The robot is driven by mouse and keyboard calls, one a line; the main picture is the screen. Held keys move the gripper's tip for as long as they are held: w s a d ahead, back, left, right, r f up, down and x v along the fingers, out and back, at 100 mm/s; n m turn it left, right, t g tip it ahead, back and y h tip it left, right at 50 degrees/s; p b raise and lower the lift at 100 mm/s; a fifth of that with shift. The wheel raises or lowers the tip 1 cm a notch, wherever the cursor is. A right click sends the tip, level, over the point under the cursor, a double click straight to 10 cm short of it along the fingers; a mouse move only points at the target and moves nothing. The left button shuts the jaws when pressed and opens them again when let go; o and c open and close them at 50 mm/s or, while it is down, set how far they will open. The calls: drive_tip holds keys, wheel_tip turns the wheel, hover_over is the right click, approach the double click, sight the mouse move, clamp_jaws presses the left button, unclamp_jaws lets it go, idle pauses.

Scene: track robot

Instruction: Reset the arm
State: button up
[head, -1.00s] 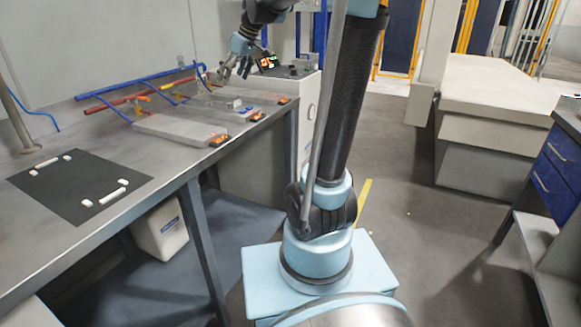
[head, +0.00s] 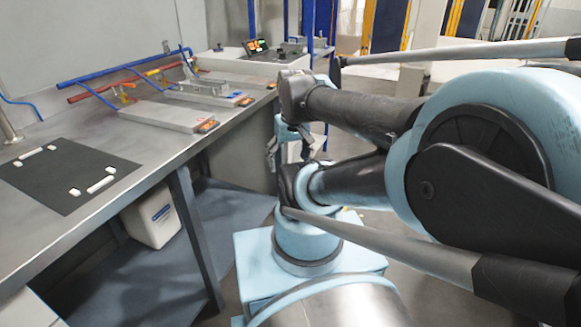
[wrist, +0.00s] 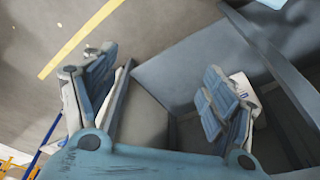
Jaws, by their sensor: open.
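My gripper (head: 290,155) hangs from my folded arm in the head view, just right of the workbench edge (head: 175,170) and above my base. Its fingers point down and are apart. In the wrist view, my gripper (wrist: 158,72) shows two spread blue and grey fingers with nothing between them. Below them are the floor and a blue-grey surface. My arm's own links cover much of the right side of the head view.
On the bench lie a black mat (head: 60,185) with white pieces, grey plates (head: 165,116) with orange ends, and blue and red rails (head: 110,75). A white canister (head: 155,218) stands below. A yellow floor line (wrist: 80,40) crosses open floor.

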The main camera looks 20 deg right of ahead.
drive_tip(key=shift+s+d+f+m, duration=0.2)
drive_tip(key=shift+s+f+m, duration=0.1)
drive_tip(key=shift+s+f, duration=0.6)
drive_tip(key=shift+w+f, duration=0.25)
drive_tip(key=shift+w, duration=0.25)
idle(0.9)
